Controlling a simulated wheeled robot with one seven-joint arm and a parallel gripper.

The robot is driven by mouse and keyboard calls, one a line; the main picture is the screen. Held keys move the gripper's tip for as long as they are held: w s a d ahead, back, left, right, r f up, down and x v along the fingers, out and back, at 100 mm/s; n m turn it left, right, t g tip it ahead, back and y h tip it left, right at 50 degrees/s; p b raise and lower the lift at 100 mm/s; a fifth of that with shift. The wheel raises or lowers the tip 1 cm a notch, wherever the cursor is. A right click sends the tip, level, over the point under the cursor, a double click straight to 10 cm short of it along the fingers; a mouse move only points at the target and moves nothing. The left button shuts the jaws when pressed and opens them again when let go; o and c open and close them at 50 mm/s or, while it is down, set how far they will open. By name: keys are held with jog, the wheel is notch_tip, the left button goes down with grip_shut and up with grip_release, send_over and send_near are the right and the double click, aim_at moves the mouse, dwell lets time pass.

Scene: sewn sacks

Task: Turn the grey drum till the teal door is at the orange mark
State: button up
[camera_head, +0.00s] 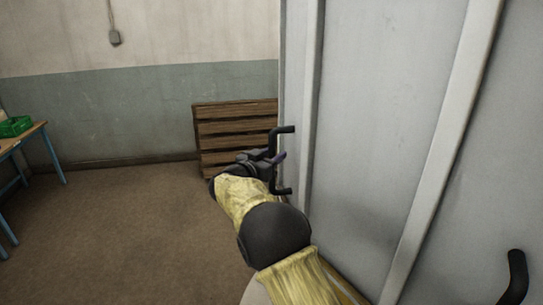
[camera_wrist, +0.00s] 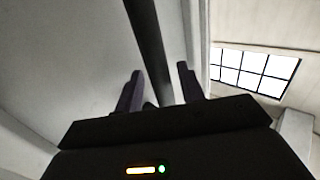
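The grey drum (camera_head: 375,110) fills the right of the head view as tall pale panels with upright ribs. A black bar handle (camera_head: 284,191) stands out from its left side. My gripper (camera_head: 275,157) is at this handle. In the wrist view, the two dark fingers of my gripper (camera_wrist: 159,85) are spread, with the black handle bar (camera_wrist: 146,40) running between them. Gaps show on both sides of the bar. A second black handle (camera_head: 516,278) is at the lower right. No teal door or orange mark is in view.
A slatted wooden pallet (camera_head: 222,130) leans at the back wall behind my gripper. A blue-legged table (camera_head: 28,135) with a green crate (camera_head: 15,126) stands at the far left. The brown floor (camera_head: 120,220) between is clear. A window (camera_wrist: 252,72) shows in the wrist view.

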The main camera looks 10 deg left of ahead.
jog(key=b+v, duration=0.6)
jog(key=v, duration=1.1)
jog(key=shift+s, duration=0.35)
jog(key=shift+a, duration=0.15)
